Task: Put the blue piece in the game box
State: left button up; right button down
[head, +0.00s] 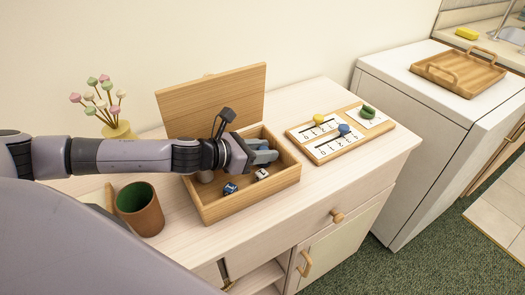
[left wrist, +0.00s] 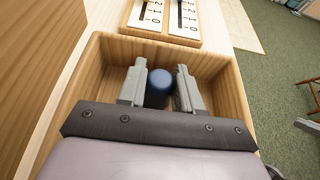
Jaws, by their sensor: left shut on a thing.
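The game box (head: 250,200) is an open wooden box on the cabinet, its lid (head: 212,103) raised at the back. My left gripper (head: 266,154) is over the box opening in the head view, reaching in from the left. In the left wrist view my left gripper (left wrist: 160,88) is shut on a dark blue rounded piece (left wrist: 159,86), with the box walls (left wrist: 232,92) around it. In the head view the fingers hide the held piece. I cannot tell whether it touches the box floor.
A blue die (head: 230,188) and a white die (head: 262,174) lie in the box. Right of it is a scoring board (head: 328,152) with yellow, blue and green pieces. A green-lined cup (head: 139,208) and a flower vase (head: 118,131) stand left of the box.

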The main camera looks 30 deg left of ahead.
pick_arm(q)
jog(key=shift+f, duration=0.1)
jog(key=o, duration=1)
jog(key=b+v, duration=0.3)
jog(key=v, duration=0.6)
jog(key=shift+s+a, duration=0.25)
jog(key=shift+s+a+r+b, duration=0.15)
jog(key=shift+s+r+b, duration=0.1)
jog(key=shift+b, duration=0.15)
jog(key=shift+b+v, duration=0.65)
jog(key=shift+v, duration=0.2)
jog(key=shift+r, duration=0.15)
